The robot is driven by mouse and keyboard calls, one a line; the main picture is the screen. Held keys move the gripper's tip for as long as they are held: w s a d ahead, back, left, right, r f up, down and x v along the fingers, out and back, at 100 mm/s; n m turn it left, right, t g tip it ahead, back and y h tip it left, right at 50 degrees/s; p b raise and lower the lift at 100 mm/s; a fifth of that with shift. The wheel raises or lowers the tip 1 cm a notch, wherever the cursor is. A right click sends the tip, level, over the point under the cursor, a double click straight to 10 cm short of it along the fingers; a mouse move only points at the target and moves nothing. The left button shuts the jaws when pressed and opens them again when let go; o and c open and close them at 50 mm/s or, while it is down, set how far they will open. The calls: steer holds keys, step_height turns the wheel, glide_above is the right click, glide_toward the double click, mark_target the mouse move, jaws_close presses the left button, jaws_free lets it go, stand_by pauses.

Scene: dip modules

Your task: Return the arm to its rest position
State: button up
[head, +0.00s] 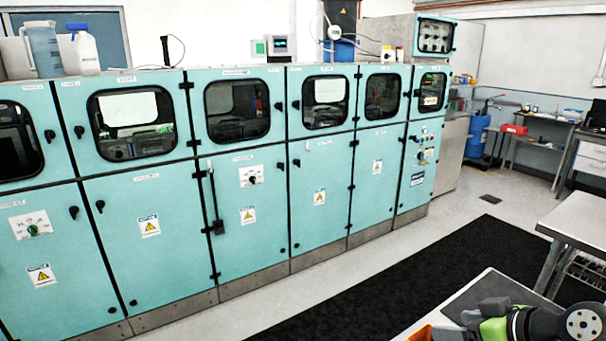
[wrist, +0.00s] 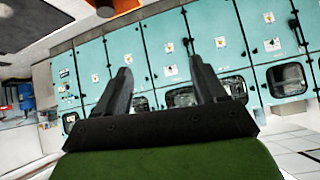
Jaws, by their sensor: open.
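My gripper (wrist: 160,85) shows in the wrist view with its two dark fingers apart and nothing between them. Its fingers point toward the teal cabinets, which appear upside down in that view. In the head view, part of my own arm, green and black, shows at the bottom right corner, over a grey surface. The fingertips cannot be made out there.
A long row of teal cabinets (head: 255,200) with windows and black handles stands across the head view. A black mat (head: 380,280) lies on the floor in front. A metal table (head: 585,222) stands at the right. The floor between is clear.

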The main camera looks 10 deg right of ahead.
steer(key=a+g, duration=0.3)
steer(key=a, duration=0.8)
steer(key=s+a+m+h, duration=0.2)
steer(key=s+a, duration=0.7)
steer(key=s, duration=0.2)
steer(key=shift+a+f+g+h, duration=0.15)
steer(key=shift+a+g+h, duration=0.05)
steer(key=shift+g+h, duration=0.1)
